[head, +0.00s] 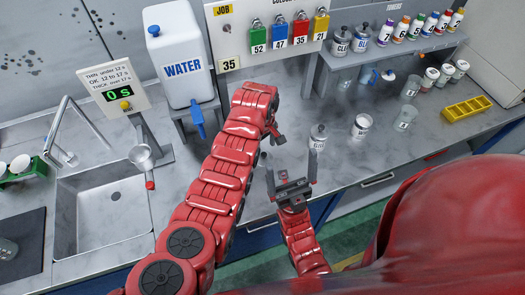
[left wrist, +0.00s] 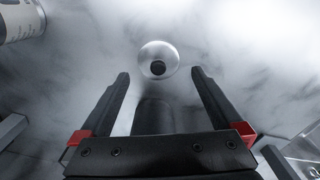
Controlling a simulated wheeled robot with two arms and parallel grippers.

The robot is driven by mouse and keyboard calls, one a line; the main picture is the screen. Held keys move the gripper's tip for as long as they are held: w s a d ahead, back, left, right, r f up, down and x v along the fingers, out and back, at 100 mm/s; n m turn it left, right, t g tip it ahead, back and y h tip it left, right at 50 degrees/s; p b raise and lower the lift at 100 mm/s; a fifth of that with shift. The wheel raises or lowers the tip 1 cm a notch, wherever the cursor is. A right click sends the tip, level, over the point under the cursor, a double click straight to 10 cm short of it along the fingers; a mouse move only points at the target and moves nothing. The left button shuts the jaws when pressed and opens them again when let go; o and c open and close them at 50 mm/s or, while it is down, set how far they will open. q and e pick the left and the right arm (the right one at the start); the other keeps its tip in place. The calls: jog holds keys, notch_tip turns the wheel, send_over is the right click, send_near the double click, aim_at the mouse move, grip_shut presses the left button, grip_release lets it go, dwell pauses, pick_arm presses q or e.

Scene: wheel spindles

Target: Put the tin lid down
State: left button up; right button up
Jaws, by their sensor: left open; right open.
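The tin lid (left wrist: 158,62) is a round silvery disc with a black knob. In the left wrist view it appears flat on the grey worktop, at the tips of my open left fingers, with no visible contact. I cannot make it out in the head view. My left gripper (head: 275,138) is over the worktop near its front edge, fingers downward; it also shows in the left wrist view (left wrist: 161,74). My right gripper (head: 291,175) is open and empty at the worktop's front edge. An open-looking white tin (head: 361,127) stands to the right.
A grey labelled container (head: 318,137) stands close to the right of my left gripper. A water tank (head: 178,55), a sink (head: 105,205) and a timer sign (head: 118,92) are at left. A clear beaker (head: 405,117) and a yellow rack (head: 466,109) stand at right.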

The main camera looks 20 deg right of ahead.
aim_at(263, 153)
pick_arm(q)
notch_tip(263, 153, up, 5)
jog(key=shift+w+r+b, duration=0.1)
jog(key=shift+w+b, duration=0.05)
jog(key=shift+b, duration=1.1)
notch_tip(263, 153, up, 4)
jog(key=p, duration=0.3)
